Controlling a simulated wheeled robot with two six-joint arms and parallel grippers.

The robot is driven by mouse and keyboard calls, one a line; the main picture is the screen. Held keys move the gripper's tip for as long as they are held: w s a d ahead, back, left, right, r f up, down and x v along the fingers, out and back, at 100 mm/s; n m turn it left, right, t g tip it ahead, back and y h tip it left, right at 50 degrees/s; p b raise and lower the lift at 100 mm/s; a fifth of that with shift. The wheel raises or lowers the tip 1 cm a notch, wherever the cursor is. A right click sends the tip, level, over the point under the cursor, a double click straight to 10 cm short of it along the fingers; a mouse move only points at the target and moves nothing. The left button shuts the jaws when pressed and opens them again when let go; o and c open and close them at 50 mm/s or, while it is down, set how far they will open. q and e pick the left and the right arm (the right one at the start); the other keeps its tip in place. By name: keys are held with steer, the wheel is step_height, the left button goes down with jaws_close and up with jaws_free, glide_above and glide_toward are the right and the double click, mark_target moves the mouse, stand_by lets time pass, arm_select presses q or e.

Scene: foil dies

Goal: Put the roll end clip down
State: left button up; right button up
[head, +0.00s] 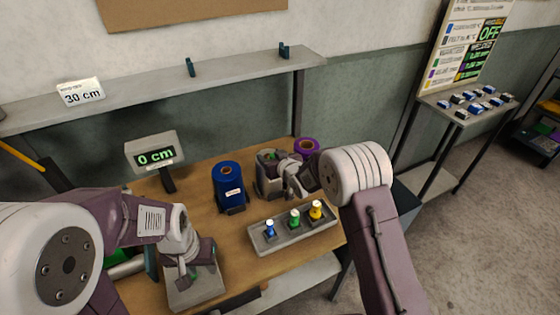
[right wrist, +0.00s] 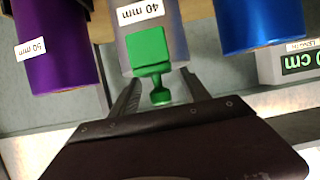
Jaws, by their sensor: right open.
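The green clip (right wrist: 152,62) lies against the end of the clear-grey roll (right wrist: 120,47) labelled 40 mm in the right wrist view. Its knob points toward my right gripper (right wrist: 160,88). The right gripper is open, with one finger on each side of the knob; I cannot tell whether they touch it. In the head view the right gripper (head: 288,180) is in front of the middle roll (head: 267,165) and hides part of it. My left gripper (head: 184,272) hangs over a grey block (head: 196,292) at the lower left; its jaws are unclear.
A blue roll (head: 229,185) and a purple roll (head: 307,149) flank the middle roll. A grey tray (head: 280,246) with blue, green and yellow knobbed pieces stands in front. A display (head: 155,155) reads 0 cm. A shelf (head: 140,90) runs above the bench.

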arm_select(q)
steer(key=shift+s+f+b, duration=0.15)
steer(key=shift+f+b, duration=0.4)
steer(key=shift+f, duration=0.15)
arm_select(e)
steer(key=v, duration=1)
steer(key=shift+s, duration=0.2)
arm_select(q)
steer(key=shift+w+f, duration=0.1)
steer(key=shift+w, duration=0.1)
arm_select(e)
steer(key=s+d+f+m+g+h, duration=0.4)
steer(key=s+d+f, duration=0.3)
steer(key=s+d, duration=0.4)
arm_select(q)
steer(key=shift+s, duration=0.2)
steer(key=shift+w, duration=0.15)
arm_select(e)
steer(key=s+d+f+g+h, duration=0.1)
steer(key=s+g, duration=0.6)
steer(key=s, duration=0.9)
steer(key=shift+d+f+m, duration=0.4)
steer(key=shift+d+f, duration=0.2)
steer(key=shift+d, duration=0.25)
